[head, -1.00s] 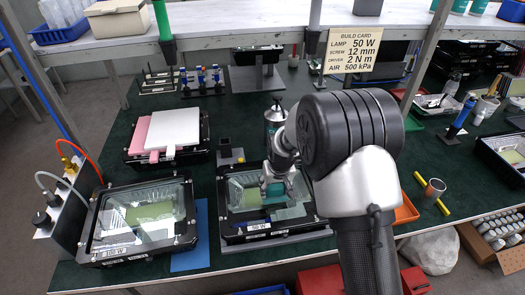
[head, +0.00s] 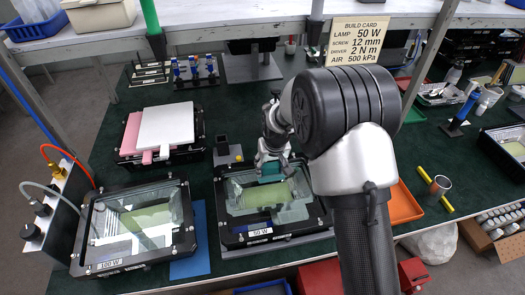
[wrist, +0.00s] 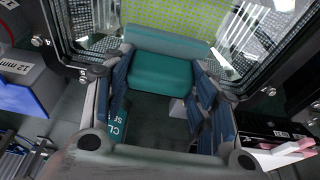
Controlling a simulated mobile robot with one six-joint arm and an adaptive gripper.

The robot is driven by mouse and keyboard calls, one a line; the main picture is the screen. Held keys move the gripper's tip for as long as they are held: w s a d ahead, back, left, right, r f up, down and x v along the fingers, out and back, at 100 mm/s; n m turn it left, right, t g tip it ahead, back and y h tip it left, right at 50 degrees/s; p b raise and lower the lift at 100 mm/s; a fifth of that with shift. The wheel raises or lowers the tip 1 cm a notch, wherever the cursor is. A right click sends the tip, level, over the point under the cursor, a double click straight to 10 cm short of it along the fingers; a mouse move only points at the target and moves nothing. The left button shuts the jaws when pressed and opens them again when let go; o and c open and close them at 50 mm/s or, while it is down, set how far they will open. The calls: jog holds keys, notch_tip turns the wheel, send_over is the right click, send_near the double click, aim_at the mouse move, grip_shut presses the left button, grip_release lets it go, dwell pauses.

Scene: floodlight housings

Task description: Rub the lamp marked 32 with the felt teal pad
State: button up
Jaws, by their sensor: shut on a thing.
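My gripper (head: 272,160) is shut on a teal pad (head: 270,169). In the wrist view the pad (wrist: 160,72) sits between my blue-grey fingers (wrist: 155,85). The pad is over the back part of the glass of the middle floodlight (head: 235,237), whose front label (head: 261,232) seems to read 50 W. I cannot tell whether pad and glass touch. A yellow-green panel (wrist: 168,15) shows behind this glass. Another floodlight (head: 82,262), labelled 100 W, stands at the left. I can read no lamp label with 32.
White and pink slabs (head: 165,128) lie on a third housing behind left. A small grey block with a dark top (head: 228,150) stands close behind the middle lamp. An orange tray (head: 404,205) is at the right. A blue sheet (head: 190,262) lies between the front lamps.

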jog(key=shift+s+d+r, duration=0.1)
jog(key=shift+s+r, duration=0.15)
jog(key=shift+r, duration=0.45)
notch_tip(320, 180, up, 2)
jog(key=shift+w+r+p, duration=0.1)
jog(key=shift+w+p, duration=0.05)
jog(key=shift+p, duration=0.8)
jog(key=shift+r+p, duration=0.8)
jog(key=shift+r, duration=0.45)
jog(key=shift+s+f, duration=0.15)
jog(key=shift+s, duration=0.05)
